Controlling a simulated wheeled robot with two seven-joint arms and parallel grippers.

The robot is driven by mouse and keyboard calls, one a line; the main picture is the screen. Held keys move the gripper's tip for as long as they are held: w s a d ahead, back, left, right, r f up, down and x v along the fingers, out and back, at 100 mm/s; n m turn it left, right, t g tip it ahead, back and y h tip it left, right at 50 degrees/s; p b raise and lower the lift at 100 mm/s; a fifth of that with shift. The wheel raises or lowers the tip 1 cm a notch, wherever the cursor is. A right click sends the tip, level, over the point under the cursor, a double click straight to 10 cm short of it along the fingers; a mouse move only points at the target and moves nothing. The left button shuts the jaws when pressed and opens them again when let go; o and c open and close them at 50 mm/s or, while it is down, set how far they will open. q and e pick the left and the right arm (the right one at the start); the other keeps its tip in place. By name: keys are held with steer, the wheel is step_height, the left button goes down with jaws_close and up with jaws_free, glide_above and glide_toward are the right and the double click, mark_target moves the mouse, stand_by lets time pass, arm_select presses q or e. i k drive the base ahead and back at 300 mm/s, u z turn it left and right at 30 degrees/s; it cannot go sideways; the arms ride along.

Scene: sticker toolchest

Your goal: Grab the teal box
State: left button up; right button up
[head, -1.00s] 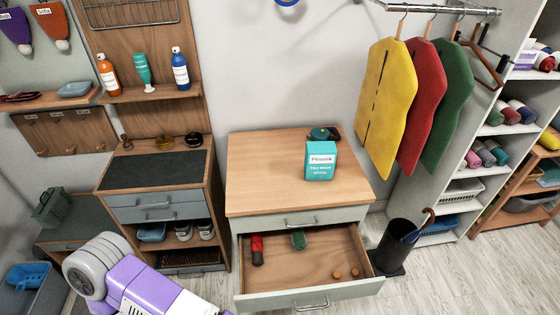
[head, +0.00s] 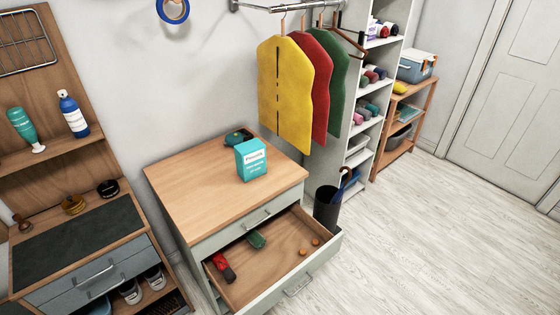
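The teal box (head: 251,161) stands upright on the wooden top of the chest of drawers (head: 185,181). It has a white label panel with dark lettering on its front. Neither of my grippers shows in the head view now, and nothing is touching the box.
A dark teal object (head: 238,137) lies behind the box. Coats (head: 286,95) hang at the back right. Floor at right is clear.

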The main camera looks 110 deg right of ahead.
mark_target(250, 156)
steer(key=z, duration=2.1)
